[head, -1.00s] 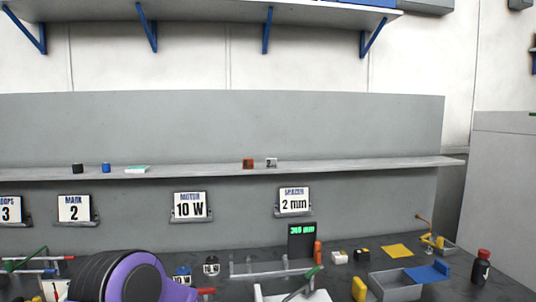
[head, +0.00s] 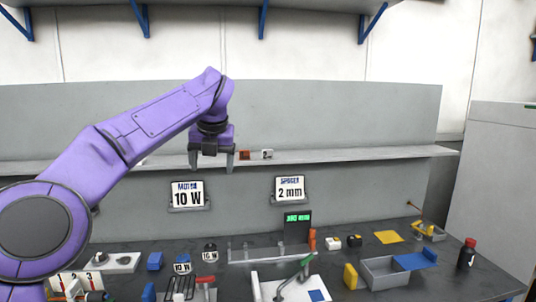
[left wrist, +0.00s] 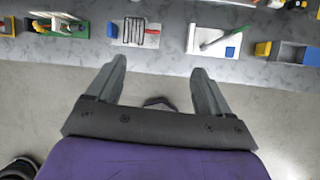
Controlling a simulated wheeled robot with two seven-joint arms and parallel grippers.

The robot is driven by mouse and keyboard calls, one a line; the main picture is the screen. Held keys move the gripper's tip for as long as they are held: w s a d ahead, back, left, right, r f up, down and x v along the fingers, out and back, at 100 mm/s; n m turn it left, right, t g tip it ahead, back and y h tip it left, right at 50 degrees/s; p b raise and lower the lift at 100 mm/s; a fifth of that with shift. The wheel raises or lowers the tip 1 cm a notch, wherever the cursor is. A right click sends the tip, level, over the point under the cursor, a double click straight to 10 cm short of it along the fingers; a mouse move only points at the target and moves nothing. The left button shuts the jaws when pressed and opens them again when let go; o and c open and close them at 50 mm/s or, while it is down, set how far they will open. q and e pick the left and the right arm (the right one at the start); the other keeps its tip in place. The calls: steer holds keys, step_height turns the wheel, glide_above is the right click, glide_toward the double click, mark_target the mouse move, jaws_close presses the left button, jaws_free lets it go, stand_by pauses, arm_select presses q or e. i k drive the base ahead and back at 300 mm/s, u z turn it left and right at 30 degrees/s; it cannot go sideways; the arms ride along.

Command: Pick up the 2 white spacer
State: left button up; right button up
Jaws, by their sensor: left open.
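The white spacer marked 2 (head: 267,154) sits on the long grey shelf (head: 350,156) on the back panel, above the "SPACER 2 mm" sign (head: 289,189). My left gripper (head: 211,166) is open and empty, pointing down at about the shelf's height in the head view, left of the spacer and apart from it. The left wrist view shows its two spread fingers (left wrist: 160,64) with nothing between them; the spacer does not show there. My right gripper is not in view.
A red-brown block (head: 244,155) sits on the shelf just left of the spacer, between it and my left gripper. The shelf right of the spacer is clear. The bench below holds a grey tray (head: 385,279), a yellow pad (head: 388,237) and a dark bottle (head: 467,255).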

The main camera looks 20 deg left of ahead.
mark_target(267, 153)
steer(key=i, duration=1.45)
